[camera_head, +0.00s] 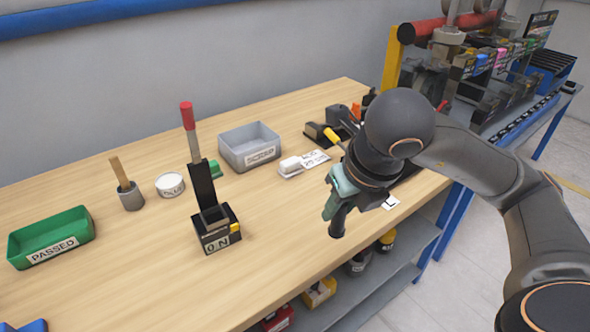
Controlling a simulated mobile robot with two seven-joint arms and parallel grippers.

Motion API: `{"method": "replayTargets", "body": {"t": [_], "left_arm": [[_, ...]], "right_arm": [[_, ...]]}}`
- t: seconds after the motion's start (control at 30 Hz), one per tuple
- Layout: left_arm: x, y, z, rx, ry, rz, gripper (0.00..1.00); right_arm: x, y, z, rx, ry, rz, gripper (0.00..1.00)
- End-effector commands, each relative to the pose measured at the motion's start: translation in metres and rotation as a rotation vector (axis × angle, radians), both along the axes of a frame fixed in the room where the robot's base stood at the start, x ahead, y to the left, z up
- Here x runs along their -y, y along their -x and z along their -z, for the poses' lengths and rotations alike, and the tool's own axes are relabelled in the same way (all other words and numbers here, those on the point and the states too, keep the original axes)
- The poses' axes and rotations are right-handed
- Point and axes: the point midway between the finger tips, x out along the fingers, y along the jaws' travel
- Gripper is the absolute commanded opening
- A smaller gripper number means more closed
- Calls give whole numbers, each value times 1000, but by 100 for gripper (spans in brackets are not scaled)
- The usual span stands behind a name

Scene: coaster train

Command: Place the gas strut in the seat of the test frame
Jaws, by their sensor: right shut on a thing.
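The test frame (204,187) stands on the wooden bench left of centre, a black upright with a red-topped lever and a base marked "0 N". No strut shows in it. My right gripper (338,203) is shut on a dark cylindrical thing, which looks like the gas strut (337,224). Its lower end points down near the bench's front edge, to the right of and apart from the test frame. The upper part of the strut is hidden by the gripper and wrist. My left gripper is not in view.
A green "PASSED" tray (52,238), a pot with a wooden handle (131,196), a white round tub (170,185) and a grey bin (249,147) stand on the bench (120,275). Bare bench lies between the test frame and my right gripper.

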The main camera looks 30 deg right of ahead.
Motion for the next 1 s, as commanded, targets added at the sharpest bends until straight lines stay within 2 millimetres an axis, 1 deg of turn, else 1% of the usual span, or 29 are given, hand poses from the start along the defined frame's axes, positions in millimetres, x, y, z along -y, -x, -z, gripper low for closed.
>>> {"method": "replayTargets", "body": {"t": [0.1, 0.23, 0.37, 0.47, 1.0], "left_arm": [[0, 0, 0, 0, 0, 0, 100], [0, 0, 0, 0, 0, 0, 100], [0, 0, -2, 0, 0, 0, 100], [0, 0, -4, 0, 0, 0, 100], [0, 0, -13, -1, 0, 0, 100]], "right_arm": [[0, 4, -2, 2, 2, -1, 0], [-1, 4, -2, 0, 0, -22, 0], [-3, 3, 1, -2, 1, -124, 0], [-6, 0, 5, -4, 0, -264, 0], [-30, -14, 24, 2, -7, -1167, 0]]}}
